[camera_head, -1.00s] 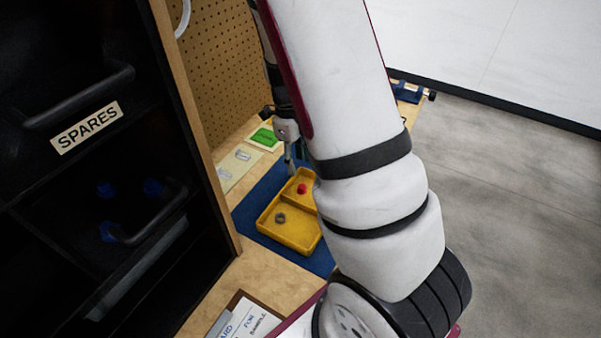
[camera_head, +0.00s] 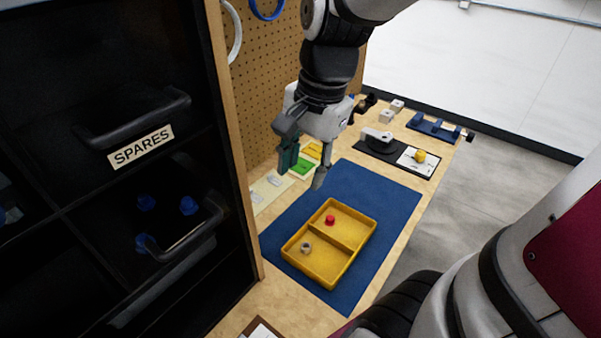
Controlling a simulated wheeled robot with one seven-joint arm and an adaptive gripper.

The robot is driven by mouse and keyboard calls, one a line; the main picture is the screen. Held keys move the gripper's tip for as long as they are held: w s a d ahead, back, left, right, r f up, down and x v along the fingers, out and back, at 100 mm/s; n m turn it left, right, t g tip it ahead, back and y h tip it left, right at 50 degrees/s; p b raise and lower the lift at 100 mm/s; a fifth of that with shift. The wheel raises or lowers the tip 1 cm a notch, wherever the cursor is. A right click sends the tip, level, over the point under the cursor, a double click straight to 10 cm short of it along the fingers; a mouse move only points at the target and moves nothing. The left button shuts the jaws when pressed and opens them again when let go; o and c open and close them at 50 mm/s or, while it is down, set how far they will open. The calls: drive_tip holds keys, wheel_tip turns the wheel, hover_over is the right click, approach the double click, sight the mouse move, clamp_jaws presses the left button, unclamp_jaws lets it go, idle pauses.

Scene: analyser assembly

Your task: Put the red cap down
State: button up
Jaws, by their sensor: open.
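The red cap (camera_head: 330,220) sits in the far compartment of the yellow tray (camera_head: 346,274), near that compartment's left side. The tray has two compartments and lies on a blue mat (camera_head: 381,188) on the workbench. A small grey ring-like part (camera_head: 306,248) lies in the near compartment. My gripper (camera_head: 305,172) is open and empty. It points down above the far left part of the mat, beyond the tray and apart from the cap.
A black spares cabinet (camera_head: 105,190) with blue items stands at left. A pegboard (camera_head: 265,95) rises behind the bench. Green and yellow cards (camera_head: 302,166) lie near the gripper. The mat's right side is clear.

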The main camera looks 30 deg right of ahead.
drive_tip(key=s+a+r+n+t, duration=0.1)
drive_tip(key=s+a+r+n, duration=0.1)
drive_tip(key=s+n, duration=0.3)
drive_tip(key=s+a+r+n+t+h, duration=0.1)
drive_tip(key=s+a+r+n, duration=0.1)
drive_tip(key=s+n, duration=0.4)
drive_tip(key=n, duration=0.2)
drive_tip(key=shift+r+n, duration=0.2)
drive_tip(key=shift+n, duration=0.2)
drive_tip(key=shift+r, duration=0.1)
